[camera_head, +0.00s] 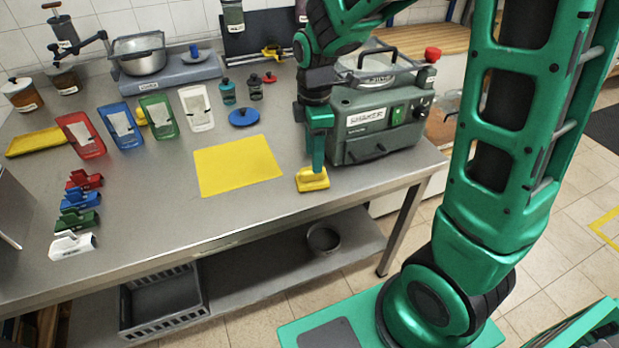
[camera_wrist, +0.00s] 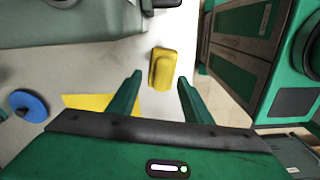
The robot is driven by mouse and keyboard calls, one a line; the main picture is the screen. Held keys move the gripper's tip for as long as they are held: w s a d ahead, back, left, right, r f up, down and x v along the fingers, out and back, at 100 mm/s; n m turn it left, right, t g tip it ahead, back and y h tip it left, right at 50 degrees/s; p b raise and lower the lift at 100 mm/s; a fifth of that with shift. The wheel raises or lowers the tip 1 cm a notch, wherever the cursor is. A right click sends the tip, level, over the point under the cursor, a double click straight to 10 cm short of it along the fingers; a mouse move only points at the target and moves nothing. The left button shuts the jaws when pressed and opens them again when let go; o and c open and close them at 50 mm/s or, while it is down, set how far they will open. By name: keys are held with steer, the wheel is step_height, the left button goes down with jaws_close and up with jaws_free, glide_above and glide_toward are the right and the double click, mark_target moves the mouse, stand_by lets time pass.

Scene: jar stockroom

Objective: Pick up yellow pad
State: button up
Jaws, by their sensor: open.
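The yellow pad (camera_head: 312,180) is a small yellow block with a raised grip. It lies on the steel table near its front right edge, beside the grey-green machine. In the wrist view the yellow pad (camera_wrist: 162,68) shows ahead of the fingertips, roughly between their lines. My gripper (camera_head: 318,165) points down at the pad in the head view, with its near finger overlapping part of it. In the wrist view my gripper (camera_wrist: 160,80) is open, with nothing between its fingers. I cannot tell whether a finger touches the pad.
The grey-green machine (camera_head: 375,118) stands close on the right of the pad. A flat yellow sheet (camera_head: 237,166) lies to its left. A blue round lid (camera_head: 244,117), coloured holders and several clips are farther left. The table front between is clear.

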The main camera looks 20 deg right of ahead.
steer(key=shift+s+a+f, duration=0.15)
steer(key=shift+f, duration=1.1)
steer(key=shift+s+a+f, duration=0.1)
steer(key=shift+f, duration=1.15)
steer(key=c, duration=0.7)
steer(key=shift+r, duration=0.1)
steer(key=shift+r, duration=0.6)
step_height(320, 180, up, 3)
steer(key=shift+w+r, duration=0.1)
steer(key=s+a+r, duration=0.2)
steer(key=a, duration=0.1)
steer(key=s+a+r, duration=0.2)
steer(key=a, duration=0.1)
steer(key=s+a+r, duration=0.2)
steer(key=a, duration=0.2)
steer(key=shift+s+r, duration=0.15)
steer(key=shift+r, duration=0.05)
